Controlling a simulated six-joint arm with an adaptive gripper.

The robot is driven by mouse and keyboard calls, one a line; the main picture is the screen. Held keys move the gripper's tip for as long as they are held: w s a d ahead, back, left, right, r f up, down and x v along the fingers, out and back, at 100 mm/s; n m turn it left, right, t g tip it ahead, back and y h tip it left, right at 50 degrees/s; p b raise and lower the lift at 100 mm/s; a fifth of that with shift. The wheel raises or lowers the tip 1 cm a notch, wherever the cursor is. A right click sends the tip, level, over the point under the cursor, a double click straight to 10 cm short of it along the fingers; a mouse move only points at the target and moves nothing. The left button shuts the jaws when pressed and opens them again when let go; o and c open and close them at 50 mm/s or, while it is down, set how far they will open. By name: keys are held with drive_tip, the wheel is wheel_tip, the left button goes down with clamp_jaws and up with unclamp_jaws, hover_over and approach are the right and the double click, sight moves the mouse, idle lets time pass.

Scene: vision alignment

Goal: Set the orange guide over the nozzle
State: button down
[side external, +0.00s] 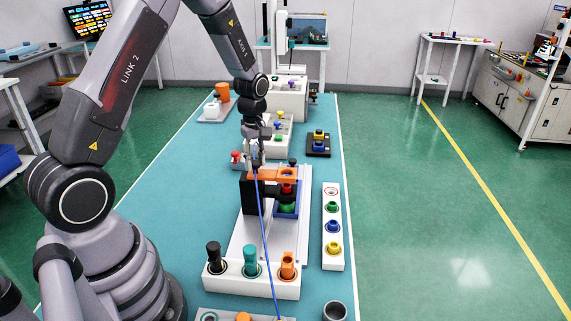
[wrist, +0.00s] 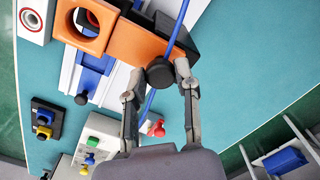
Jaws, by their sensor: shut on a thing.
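The orange guide (side external: 270,175) sits level over the black block, its ring end to the right. In the wrist view the guide (wrist: 128,42) has a square ring end at upper left, with red showing in its hole. My gripper (side external: 256,158) is shut on the guide's black knob (wrist: 161,73), which lies between the fingers. A red part (side external: 287,188), seemingly the nozzle, stands below the ring inside a blue frame (side external: 298,212), above a green part (side external: 287,208). I cannot tell whether the guide rests on the black block (side external: 248,205) or hangs just above it.
A blue cable (side external: 266,235) runs down in front of the block. A white holder with black, teal and orange pegs (side external: 285,288) stands in front. A white strip with coloured rings (side external: 333,262) stands to the right. Clear teal mat (side external: 175,180) lies left.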

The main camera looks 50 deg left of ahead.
drive_tip(key=shift+w+d, duration=0.15)
drive_tip(key=shift+w, duration=0.05)
drive_tip(key=c, duration=0.8)
unclamp_jaws()
drive_tip(key=shift+s, duration=0.1)
wheel_tip(320, 180, up, 12)
